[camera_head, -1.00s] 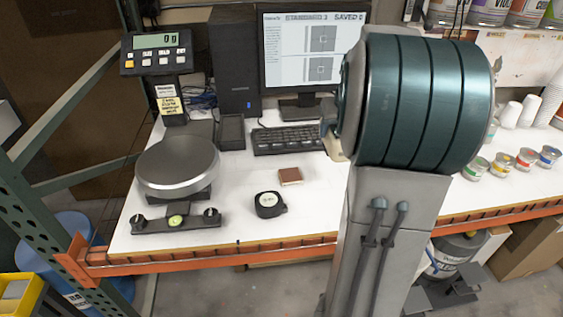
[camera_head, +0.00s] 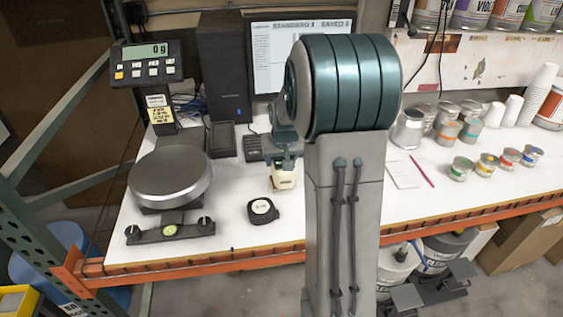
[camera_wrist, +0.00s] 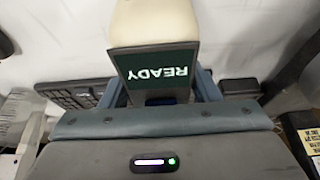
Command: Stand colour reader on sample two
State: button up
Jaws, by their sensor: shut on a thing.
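The colour reader (camera_head: 284,177) is a cream block with a dark screen. I cannot tell whether the reader touches the tile or the table.
A scale (camera_head: 170,172) stands to the left. Small paint cans (camera_head: 487,163) and a notepad (camera_head: 403,172) are to the right.

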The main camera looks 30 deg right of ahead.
jog(key=shift+f, duration=1)
jog(key=shift+f, duration=0.1)
jog(key=o, duration=1.5)
jog(key=shift+f, duration=0.1)
jog(key=shift+c, duration=0.2)
